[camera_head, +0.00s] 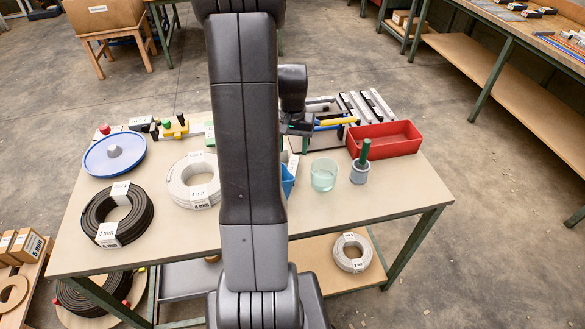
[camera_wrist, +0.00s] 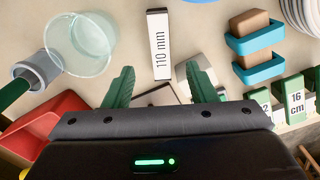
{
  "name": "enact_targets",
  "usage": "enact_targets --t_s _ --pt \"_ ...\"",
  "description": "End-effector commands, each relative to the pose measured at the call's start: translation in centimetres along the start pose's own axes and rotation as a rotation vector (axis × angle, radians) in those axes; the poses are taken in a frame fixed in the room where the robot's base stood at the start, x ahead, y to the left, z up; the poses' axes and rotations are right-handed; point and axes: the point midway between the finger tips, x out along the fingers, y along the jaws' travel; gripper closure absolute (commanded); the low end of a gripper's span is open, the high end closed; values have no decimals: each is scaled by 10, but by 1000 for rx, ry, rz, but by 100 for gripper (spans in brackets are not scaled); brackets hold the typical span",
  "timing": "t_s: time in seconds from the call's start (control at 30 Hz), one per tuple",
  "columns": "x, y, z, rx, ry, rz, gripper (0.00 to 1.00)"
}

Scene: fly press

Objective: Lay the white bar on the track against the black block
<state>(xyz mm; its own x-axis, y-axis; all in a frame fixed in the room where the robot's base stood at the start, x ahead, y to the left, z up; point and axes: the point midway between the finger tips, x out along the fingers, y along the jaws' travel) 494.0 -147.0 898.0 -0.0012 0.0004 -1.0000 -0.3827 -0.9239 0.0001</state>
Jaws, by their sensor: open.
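My gripper (camera_wrist: 162,88) is open, its two green fingers spread and pointing down over the table. It also shows in the head view (camera_head: 303,138), partly behind my arm. Below and between the fingers, pale and dark pieces show only in part; I cannot tell whether one is the white bar. A flat white strip marked "110 mm" (camera_wrist: 158,45) with black ends lies just beyond the fingertips. In the head view several long white and black bars (camera_head: 360,106) lie side by side at the back right of the table. I cannot single out the track or the black block.
A red tray (camera_head: 385,139), a clear glass (camera_head: 323,175) and a grey cup with a green handle (camera_head: 360,173) stand at the right. Wire coils (camera_head: 117,215) and a blue dish (camera_head: 115,155) fill the left.

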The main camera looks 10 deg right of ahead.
Motion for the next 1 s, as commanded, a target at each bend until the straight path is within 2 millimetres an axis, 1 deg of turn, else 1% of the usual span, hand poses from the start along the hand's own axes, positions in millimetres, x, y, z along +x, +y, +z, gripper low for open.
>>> enact_targets --t_s 0.03,0.1,0.33,0.5,0.6,0.73,0.97,1.0 --pt "9 0 0 0 -4 1 49" --pt "16 0 0 0 -2 0 49" --pt "32 0 2 0 -2 0 49" --pt "56 0 6 0 -4 1 49" --pt "68 0 5 0 -2 0 49" --pt "74 0 5 0 0 0 49" --pt "75 0 5 0 1 0 49" --pt "75 0 5 0 1 0 56"
